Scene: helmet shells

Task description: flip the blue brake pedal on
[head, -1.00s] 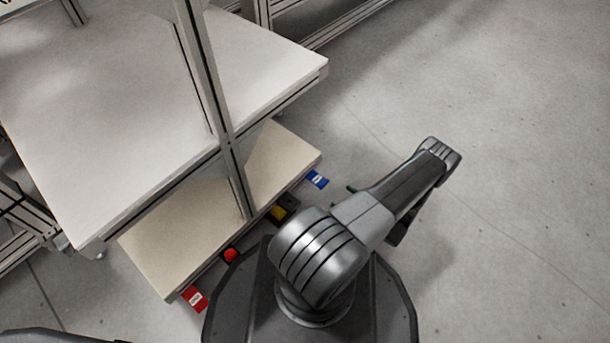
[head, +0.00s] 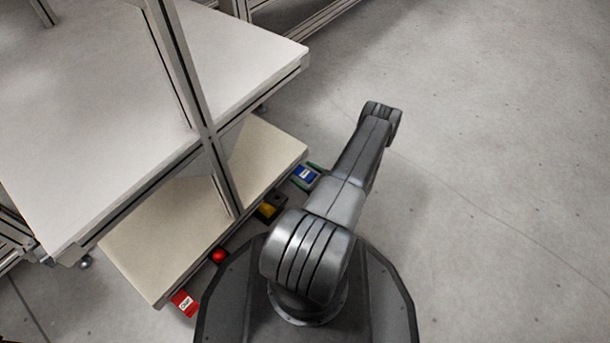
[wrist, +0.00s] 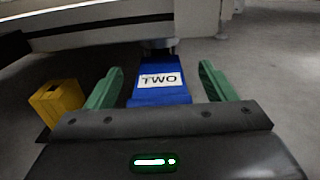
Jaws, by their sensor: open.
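The blue brake pedal (wrist: 161,95) carries a white label that reads "TWO" upside down in the wrist view. It sits low at the edge of the lower shelf, and it also shows in the head view (head: 306,176). My gripper (wrist: 162,82) is open, with one green finger on each side of the blue pedal. I see gaps between the fingers and the pedal, and nothing is gripped. In the head view my arm hides most of the gripper; a bit of green shows beside the pedal.
A red pedal (head: 185,303), a red button (head: 219,256) and a yellow block (head: 267,209) line the same shelf edge; the yellow block is left of my gripper in the wrist view (wrist: 56,103). The lower shelf (head: 265,150) is bare. Open floor (head: 480,150) lies to the right.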

